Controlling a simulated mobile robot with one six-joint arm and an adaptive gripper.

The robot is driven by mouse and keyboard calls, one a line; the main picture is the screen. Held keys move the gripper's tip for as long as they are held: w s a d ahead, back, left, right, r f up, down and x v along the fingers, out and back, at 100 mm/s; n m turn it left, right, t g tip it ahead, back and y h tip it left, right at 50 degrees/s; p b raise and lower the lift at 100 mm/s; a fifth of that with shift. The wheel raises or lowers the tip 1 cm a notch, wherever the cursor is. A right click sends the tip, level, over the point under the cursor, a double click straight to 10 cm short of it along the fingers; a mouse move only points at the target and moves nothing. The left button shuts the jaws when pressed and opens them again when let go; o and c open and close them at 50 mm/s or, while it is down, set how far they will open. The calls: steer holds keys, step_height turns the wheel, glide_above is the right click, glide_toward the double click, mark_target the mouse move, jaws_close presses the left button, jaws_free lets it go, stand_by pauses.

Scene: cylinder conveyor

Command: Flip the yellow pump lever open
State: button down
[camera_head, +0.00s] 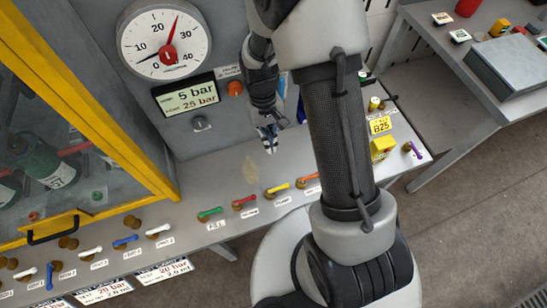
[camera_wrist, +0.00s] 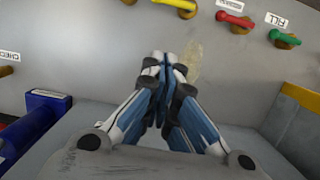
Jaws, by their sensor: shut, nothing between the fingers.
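The yellow pump lever (camera_head: 280,188) sits on the sloping grey panel, between a red lever and an orange one. Its handle lies roughly along the row, from a brass pivot at its left end toward the right. In the wrist view the yellow lever (camera_wrist: 178,4) is cut by the top edge. My gripper (camera_head: 270,146) is shut and empty, behind and above the lever row, apart from the yellow lever. In the wrist view my gripper's fingertips (camera_wrist: 166,62) are together, below the yellow lever in the picture, with bare panel around them.
A red lever (camera_head: 244,201) and a green lever (camera_head: 210,212) are left of the yellow one. An orange lever (camera_head: 308,180) is to its right, partly behind my arm. A gauge (camera_head: 164,40) and display (camera_head: 186,96) stand behind. A yellow-framed glass case (camera_head: 95,95) is at left.

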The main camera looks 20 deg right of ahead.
mark_target(278, 189)
steer(key=b+x, duration=0.3)
steer(key=x, duration=0.6)
steer(key=s, duration=0.1)
steer(key=s+f+b, duration=0.1)
steer(key=s, duration=0.1)
steer(key=shift+s, duration=0.5)
steer(key=shift+d, duration=0.15)
